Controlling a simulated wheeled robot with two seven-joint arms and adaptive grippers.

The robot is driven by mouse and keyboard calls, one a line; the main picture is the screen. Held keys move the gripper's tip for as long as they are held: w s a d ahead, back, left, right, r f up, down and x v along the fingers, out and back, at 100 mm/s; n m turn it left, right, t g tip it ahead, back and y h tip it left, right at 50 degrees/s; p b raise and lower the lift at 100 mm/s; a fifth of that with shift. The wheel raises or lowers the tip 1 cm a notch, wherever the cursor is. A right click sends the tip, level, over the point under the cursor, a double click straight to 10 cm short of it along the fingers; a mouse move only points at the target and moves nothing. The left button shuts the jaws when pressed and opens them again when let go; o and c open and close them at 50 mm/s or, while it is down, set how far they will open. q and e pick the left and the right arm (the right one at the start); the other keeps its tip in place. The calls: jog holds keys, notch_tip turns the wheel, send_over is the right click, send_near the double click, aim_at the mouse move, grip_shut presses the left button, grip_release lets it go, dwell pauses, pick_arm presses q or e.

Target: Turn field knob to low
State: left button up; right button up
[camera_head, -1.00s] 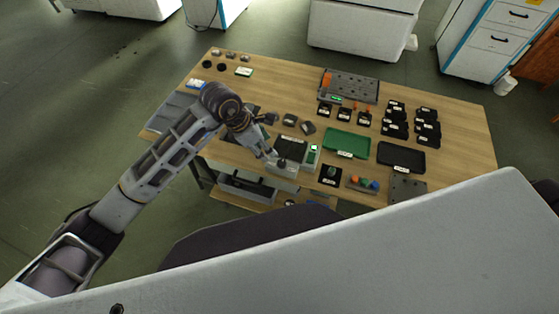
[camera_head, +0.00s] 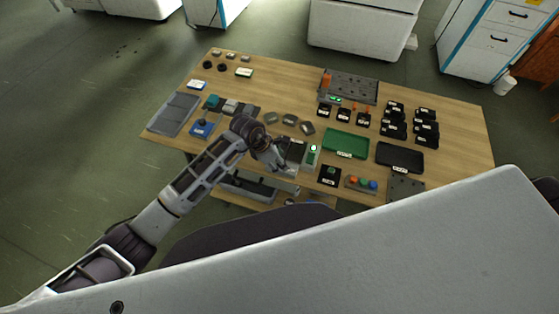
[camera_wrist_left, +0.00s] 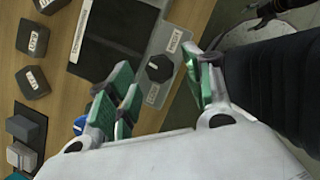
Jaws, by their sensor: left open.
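The field knob (camera_wrist_left: 159,68) is a round black knob with a small light mark, on the grey panel of a device with a dark plate (camera_wrist_left: 112,28). A label (camera_wrist_left: 174,40) and another label (camera_wrist_left: 152,93) sit on either side of it. My left gripper (camera_wrist_left: 155,70) is open, its green-padded fingers on either side of the knob in the wrist view; I cannot tell whether they touch it. In the head view my left gripper (camera_head: 279,164) is at the device (camera_head: 297,149) on the table's near side, and it hides the knob. My right gripper is not in view.
Labelled dark blocks (camera_wrist_left: 32,38) lie beside the device on the wooden table (camera_head: 458,130). A green tray (camera_head: 346,142) and a black tray (camera_head: 400,156) lie to the right. A blue-based item (camera_head: 201,128) and a grey mat (camera_head: 173,113) are at the left.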

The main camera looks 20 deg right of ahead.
pick_arm(q)
jog(key=shift+x, duration=0.8)
jog(key=c, duration=1)
